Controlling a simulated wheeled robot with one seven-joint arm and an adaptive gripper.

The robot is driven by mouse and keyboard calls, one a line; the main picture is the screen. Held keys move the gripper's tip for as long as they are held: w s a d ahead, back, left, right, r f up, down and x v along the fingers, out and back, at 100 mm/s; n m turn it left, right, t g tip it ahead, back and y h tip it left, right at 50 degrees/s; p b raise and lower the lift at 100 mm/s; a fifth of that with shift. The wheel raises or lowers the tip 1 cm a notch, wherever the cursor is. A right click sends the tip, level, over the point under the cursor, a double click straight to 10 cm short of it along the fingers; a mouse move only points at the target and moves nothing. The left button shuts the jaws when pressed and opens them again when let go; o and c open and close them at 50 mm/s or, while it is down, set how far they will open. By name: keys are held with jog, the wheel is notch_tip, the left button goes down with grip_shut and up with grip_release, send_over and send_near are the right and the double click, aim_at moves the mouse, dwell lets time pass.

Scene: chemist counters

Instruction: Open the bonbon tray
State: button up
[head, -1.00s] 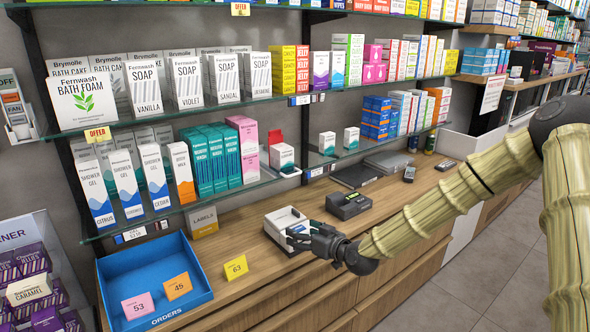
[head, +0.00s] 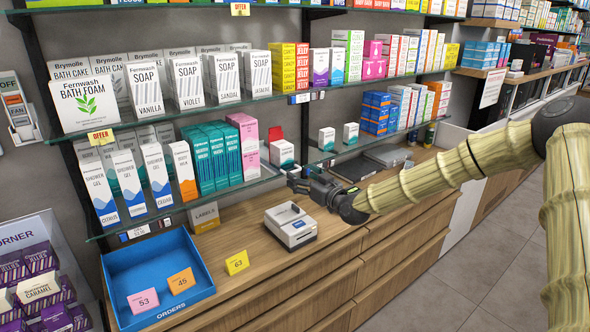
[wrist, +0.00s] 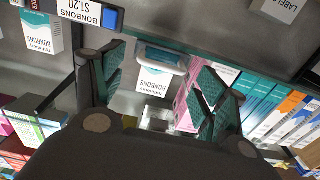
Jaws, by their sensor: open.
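A small white and teal carton (head: 282,153) stands at the edge of the lower glass shelf, with a red piece behind it. In the wrist view a teal piece with a rounded white rim (wrist: 160,58), possibly the bonbon tray, sits in front of an upside-down carton marked Bonbons (wrist: 154,81). My gripper (head: 297,180) is just below and in front of that shelf edge. In the wrist view its teal-padded fingers (wrist: 160,85) are spread on either side of the rim and carton, with nothing held. I cannot tell whether they touch the rim.
A Bonbons price label (wrist: 90,12) is on the shelf edge. A white device (head: 290,227) and a yellow card (head: 237,262) are on the wooden counter below. A blue orders tray (head: 160,312) is at the left. Teal boxes (head: 212,153) and pink boxes stand close by on the shelf.

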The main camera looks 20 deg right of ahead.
aim_at(295, 171)
jog(key=shift+p+x, duration=0.65)
jog(key=shift+x, duration=1.6)
grip_shut()
